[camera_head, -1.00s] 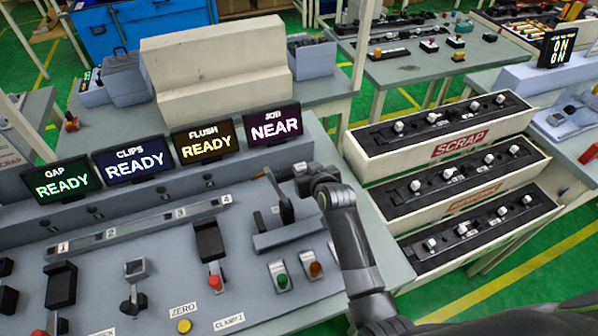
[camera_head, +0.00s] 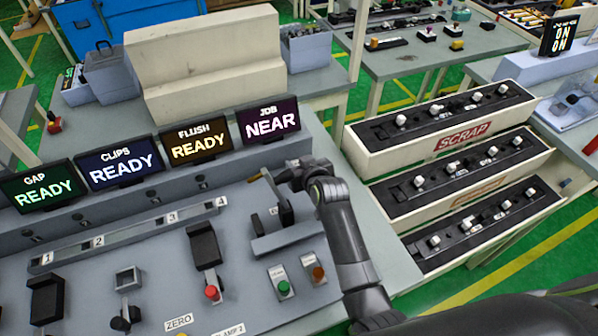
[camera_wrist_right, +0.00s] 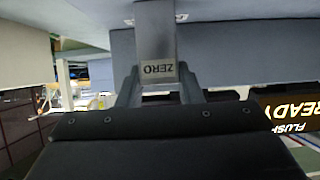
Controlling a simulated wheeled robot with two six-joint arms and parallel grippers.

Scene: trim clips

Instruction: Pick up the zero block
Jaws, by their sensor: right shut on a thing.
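The zero block (camera_wrist_right: 156,45) is a grey upright piece with a "ZERO" label in the right wrist view. It stands between the two fingers of my right gripper (camera_wrist_right: 160,88), which are shut on it. In the head view my right gripper (camera_head: 277,180) is at the right end of the grey panel, beside a dark upright fixture (camera_head: 283,207). The block is hard to make out there; a thin tan edge shows by the fingers. My left gripper is out of view.
The sloped grey panel (camera_head: 140,265) carries a numbered rail (camera_head: 130,236), black clamps and a red knob (camera_head: 211,292). Lit signs, including the "NEAR" sign (camera_head: 268,122), stand behind. The scrap tray (camera_head: 460,138) and two similar trays are to the right.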

